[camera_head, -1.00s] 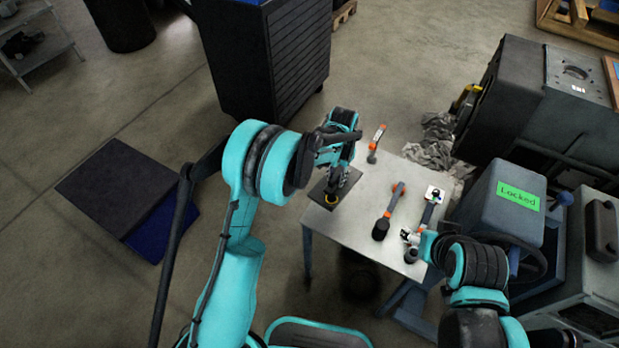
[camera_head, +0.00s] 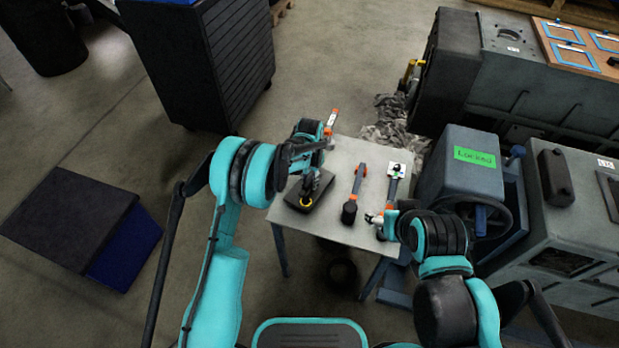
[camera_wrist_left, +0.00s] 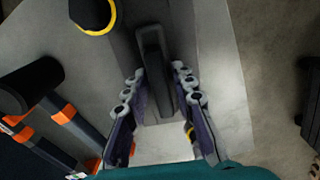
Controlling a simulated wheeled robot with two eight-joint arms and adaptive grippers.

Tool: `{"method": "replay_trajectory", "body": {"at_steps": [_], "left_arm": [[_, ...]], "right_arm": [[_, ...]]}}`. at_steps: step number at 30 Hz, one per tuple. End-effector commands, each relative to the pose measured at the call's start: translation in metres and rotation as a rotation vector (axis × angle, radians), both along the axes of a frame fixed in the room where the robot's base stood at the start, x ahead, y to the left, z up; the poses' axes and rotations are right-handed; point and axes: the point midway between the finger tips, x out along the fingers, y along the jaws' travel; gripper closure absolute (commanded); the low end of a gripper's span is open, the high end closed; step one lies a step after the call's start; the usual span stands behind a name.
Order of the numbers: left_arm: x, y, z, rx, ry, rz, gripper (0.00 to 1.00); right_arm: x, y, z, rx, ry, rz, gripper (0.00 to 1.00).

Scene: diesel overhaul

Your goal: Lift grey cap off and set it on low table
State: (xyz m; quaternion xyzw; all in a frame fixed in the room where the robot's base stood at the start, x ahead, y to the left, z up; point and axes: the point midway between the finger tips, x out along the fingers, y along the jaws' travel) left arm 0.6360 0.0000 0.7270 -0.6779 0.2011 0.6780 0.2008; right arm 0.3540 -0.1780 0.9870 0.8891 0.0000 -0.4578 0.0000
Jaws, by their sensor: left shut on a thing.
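A dark grey, flat cap (camera_head: 323,184) with a raised handle is over the left part of the low table (camera_head: 345,232). My left gripper (camera_head: 310,184) points down onto it. In the left wrist view, the handle of the grey cap (camera_wrist_left: 153,60) stands between the two fingers of the left gripper (camera_wrist_left: 160,105), which is shut on it. I cannot tell whether the cap touches the tabletop. My right gripper (camera_head: 373,218) is at the table's right front side, beside the tools; its finger gap is too small to judge.
An orange-and-black tool (camera_head: 355,190) and another tool (camera_head: 393,180) lie on the table right of the cap. A machine with a green "Locked" sign (camera_head: 474,157) stands right of the table.

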Motion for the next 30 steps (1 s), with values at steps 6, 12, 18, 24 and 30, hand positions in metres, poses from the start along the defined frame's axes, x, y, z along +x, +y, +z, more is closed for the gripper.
{"method": "replay_trajectory", "body": {"at_steps": [6, 12, 18, 24, 30], "left_arm": [[0.0, 0.0, -0.012, 0.0, 0.0, 0.0, 1.0], [0.0, 0.0, -0.012, 0.0, 0.0, 0.0, 1.0], [0.0, 0.0, -0.012, 0.0, 0.0, 0.0, 0.51], [0.0, 0.0, -0.013, 0.0, 0.0, 0.0, 0.51], [0.0, 0.0, 0.005, 0.0, 0.0, 0.0, 0.51]], "right_arm": [[0.0, 0.0, -0.006, 0.0, 0.0, 0.0, 0.36], [0.0, 0.0, -0.006, 0.0, 0.0, 0.0, 0.36], [0.0, 0.0, -0.006, 0.0, 0.0, 0.0, 0.36], [0.0, 0.0, -0.006, 0.0, 0.0, 0.0, 0.36], [0.0, 0.0, -0.006, 0.0, 0.0, 0.0, 0.36]]}}
